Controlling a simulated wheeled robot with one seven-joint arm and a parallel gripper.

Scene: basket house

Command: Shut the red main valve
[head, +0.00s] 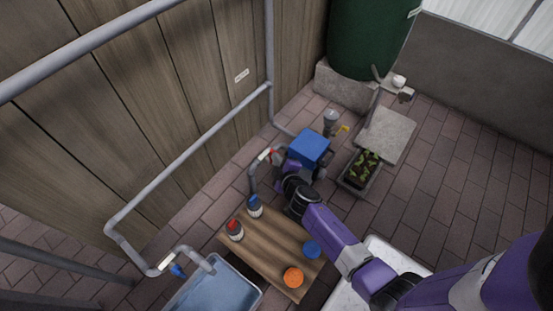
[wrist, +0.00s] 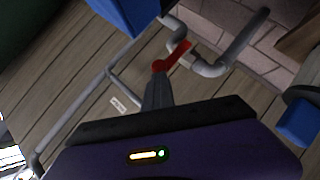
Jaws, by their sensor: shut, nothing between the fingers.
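The red main valve's lever (head: 271,154) sits on the grey pipe beside the blue box, partly hidden by my gripper in the head view. In the wrist view the red lever (wrist: 174,56) slants up to the right, with its rounded lower end by my fingertips. My gripper (wrist: 157,88) is shut with nothing between its fingers. Its tips overlap the picture just below the lever's lower end; I cannot tell whether they touch it. In the head view my gripper (head: 282,159) is small and mostly hidden by my wrist.
A blue box (head: 308,147) stands close right of the valve. A wooden table (head: 262,243) with bottles and blue and orange round items is in front. A planter (head: 347,187) stands right. A blue-handled tap (head: 177,270) hangs by a basin (head: 232,301). Paving at right is clear.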

